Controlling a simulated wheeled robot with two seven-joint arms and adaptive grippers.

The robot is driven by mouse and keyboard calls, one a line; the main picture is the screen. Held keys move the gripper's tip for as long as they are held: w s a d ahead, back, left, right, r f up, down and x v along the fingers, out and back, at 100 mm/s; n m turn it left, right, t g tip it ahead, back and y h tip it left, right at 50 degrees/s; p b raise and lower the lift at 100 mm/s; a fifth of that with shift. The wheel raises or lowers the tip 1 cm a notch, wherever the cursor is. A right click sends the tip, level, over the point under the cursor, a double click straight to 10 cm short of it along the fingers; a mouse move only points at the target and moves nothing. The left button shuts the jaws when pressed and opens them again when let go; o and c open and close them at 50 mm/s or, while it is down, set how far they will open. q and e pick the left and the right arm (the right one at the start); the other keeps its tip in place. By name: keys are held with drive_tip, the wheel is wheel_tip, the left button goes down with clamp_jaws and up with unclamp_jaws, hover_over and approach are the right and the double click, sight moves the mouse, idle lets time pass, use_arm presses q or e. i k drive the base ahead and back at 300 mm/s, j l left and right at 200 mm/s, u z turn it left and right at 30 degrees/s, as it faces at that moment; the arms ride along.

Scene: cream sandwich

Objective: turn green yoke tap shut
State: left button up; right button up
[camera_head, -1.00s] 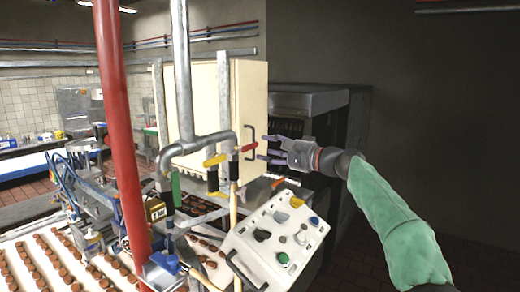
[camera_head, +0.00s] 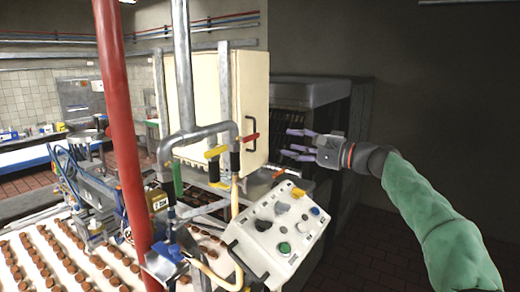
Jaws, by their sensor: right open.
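A green tap handle (camera_head: 178,178) hangs upright on the left side of the forked pipe (camera_head: 195,135), below the pipe's left bend. A yellow handle (camera_head: 215,152) and a red handle (camera_head: 250,138) sit on the pipe's right side. My right gripper (camera_head: 291,144) is open and empty, its purple fingers pointing left. In the picture it is to the right of the red handle, with a gap between them, and farther from the green handle. My left gripper is not in view.
A white control box (camera_head: 268,262) with knobs stands below and left of my right gripper. A cream cabinet (camera_head: 200,95) stands behind the pipe. A thick red post (camera_head: 118,130) rises left of the green handle. Trays of brown biscuits (camera_head: 60,262) lie at lower left.

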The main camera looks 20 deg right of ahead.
sight(176, 167)
drive_tip(key=k+l, duration=0.8)
drive_tip(key=l, duration=0.1)
